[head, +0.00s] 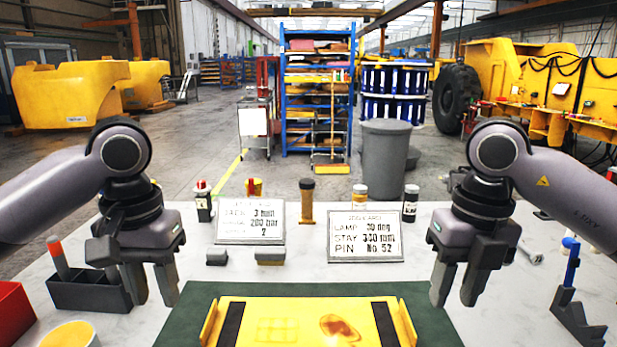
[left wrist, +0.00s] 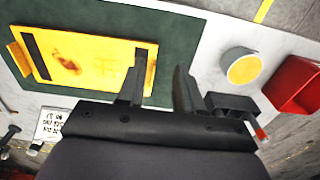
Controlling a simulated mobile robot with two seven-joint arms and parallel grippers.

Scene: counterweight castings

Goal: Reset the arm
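My left gripper (head: 152,284) hangs over the left part of the white table, fingers pointing down. Its two fingers are apart with nothing between them; they also show apart in the left wrist view (left wrist: 156,88). My right gripper (head: 457,284) hangs over the right part of the table, fingers down and apart, empty. Between and below them, a yellow tray-like plate (head: 270,308) with dark strips and an orange-brown mark lies on a dark green mat (head: 190,300). The plate also shows in the left wrist view (left wrist: 100,62). Neither gripper touches it.
A black holder (head: 90,292) with a red-tipped marker, a red bin (head: 12,312) and a yellow-topped round container (head: 68,335) stand at left. Two cards (head: 250,222) (head: 365,235), small bottles and two small blocks line the back. A black-and-blue tool stand (head: 572,310) is at right.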

